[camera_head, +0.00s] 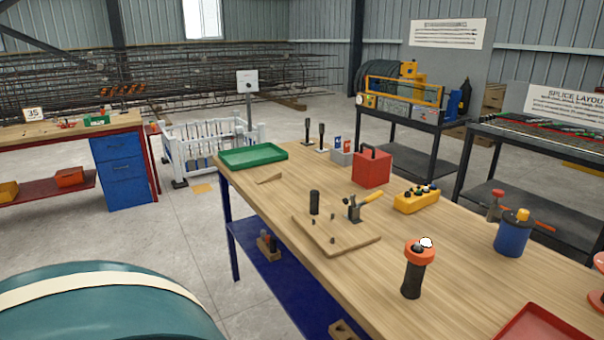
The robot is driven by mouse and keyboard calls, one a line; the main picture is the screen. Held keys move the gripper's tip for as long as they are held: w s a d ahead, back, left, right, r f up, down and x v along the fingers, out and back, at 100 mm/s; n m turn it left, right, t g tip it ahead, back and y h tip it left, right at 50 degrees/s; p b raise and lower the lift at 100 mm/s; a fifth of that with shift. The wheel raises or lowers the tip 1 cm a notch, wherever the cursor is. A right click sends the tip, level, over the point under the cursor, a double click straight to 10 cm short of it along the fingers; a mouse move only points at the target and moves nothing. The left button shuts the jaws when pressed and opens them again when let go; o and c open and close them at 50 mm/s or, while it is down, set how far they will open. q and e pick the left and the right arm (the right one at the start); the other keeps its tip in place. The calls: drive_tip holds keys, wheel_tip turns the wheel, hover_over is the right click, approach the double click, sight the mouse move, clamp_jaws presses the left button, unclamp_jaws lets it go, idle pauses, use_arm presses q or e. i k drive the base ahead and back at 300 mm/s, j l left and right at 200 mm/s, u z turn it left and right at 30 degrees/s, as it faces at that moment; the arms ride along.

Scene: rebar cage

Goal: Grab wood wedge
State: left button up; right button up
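A small light wood wedge (268,179) lies on the wooden tabletop of the workbench (300,185), close to its far left edge. It sits just in front of the green tray (254,157) and is nearly the same colour as the table. Neither of my grippers shows in the head view, so their state and distance from the wedge cannot be seen.
A wooden board (336,240) with a toggle clamp (355,208) sits mid-table. An orange-topped black tool (414,272), a blue canister (512,235) and a red box (372,168) stand rightward. The tabletop around the wedge is mostly clear.

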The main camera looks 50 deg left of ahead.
sight(277, 174)
drive_tip(key=j+z, duration=0.25)
drive_tip(key=j, duration=0.45)
drive_tip(key=j+z, duration=0.2)
drive_tip(key=j, duration=0.55)
drive_tip(key=k+j+z, duration=0.1)
drive_tip(key=j+z, duration=0.15)
drive_tip(key=j, duration=0.45)
drive_tip(key=k+j, duration=0.1)
drive_tip(key=j, duration=1)
drive_tip(key=k+j+z, duration=0.1)
drive_tip(key=j, duration=0.45)
drive_tip(key=k+j, duration=0.15)
drive_tip(key=j, duration=0.35)
